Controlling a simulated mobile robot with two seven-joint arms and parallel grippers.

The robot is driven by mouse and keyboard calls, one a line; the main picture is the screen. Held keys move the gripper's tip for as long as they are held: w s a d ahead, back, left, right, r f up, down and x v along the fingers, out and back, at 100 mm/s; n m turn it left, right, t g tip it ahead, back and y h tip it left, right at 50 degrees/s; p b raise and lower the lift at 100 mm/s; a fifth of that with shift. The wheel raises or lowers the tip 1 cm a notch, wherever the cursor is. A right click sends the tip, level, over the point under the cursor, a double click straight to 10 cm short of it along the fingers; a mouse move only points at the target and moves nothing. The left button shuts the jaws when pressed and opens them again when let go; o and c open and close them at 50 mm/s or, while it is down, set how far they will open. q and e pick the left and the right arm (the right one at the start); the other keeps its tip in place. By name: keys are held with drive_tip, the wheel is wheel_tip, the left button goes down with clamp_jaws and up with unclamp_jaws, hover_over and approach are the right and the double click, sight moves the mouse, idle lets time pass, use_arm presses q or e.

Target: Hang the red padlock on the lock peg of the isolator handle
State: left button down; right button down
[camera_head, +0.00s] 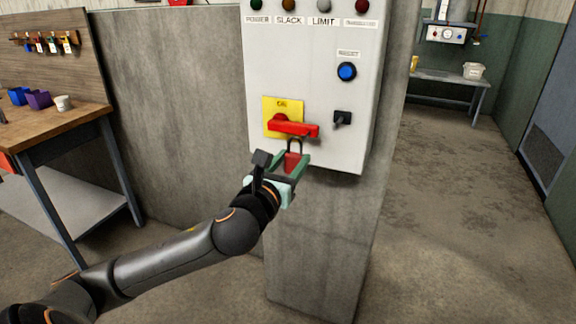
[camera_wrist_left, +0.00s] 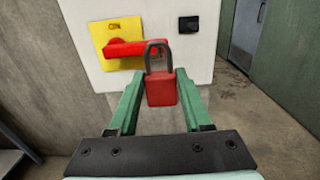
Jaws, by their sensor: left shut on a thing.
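The red padlock (camera_head: 292,162) is held upright between the green fingers of my left gripper (camera_head: 291,164), with its dark shackle pointing up. The padlock also shows in the left wrist view (camera_wrist_left: 161,90), between the fingertips (camera_wrist_left: 161,98). The red isolator handle (camera_head: 293,128) lies roughly horizontal on a yellow plate (camera_head: 269,107) on the grey control box. In the left wrist view the shackle top overlaps the right end of the handle (camera_wrist_left: 135,47); I cannot tell whether they touch. The lock peg is not clearly visible. My right gripper is not in view.
The control box (camera_head: 300,60) is on a concrete pillar (camera_head: 318,240). It carries a blue button (camera_head: 347,71) and a black switch (camera_head: 342,118) right of the handle. A wooden workbench (camera_head: 70,122) stands at the left. Open floor (camera_head: 450,220) lies right of the pillar.

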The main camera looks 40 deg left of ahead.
use_arm(q)
drive_tip(key=shift+f+b+x, duration=0.15)
drive_tip(key=shift+b+x, duration=0.25)
drive_tip(key=shift+x, duration=1)
drive_tip(key=shift+f+b+x, duration=0.1)
drive_tip(key=shift+b+x, duration=0.25)
drive_tip(key=shift+x, duration=1.05)
drive_tip(key=shift+w+a+f+p, duration=0.2)
drive_tip(key=shift+w+f+p, duration=0.25)
drive_tip(key=shift+w+f, duration=0.15)
drive_tip(key=shift+c, duration=1.3)
unclamp_jaws()
drive_tip(key=v, duration=1.2)
drive_tip(key=shift+s, duration=0.2)
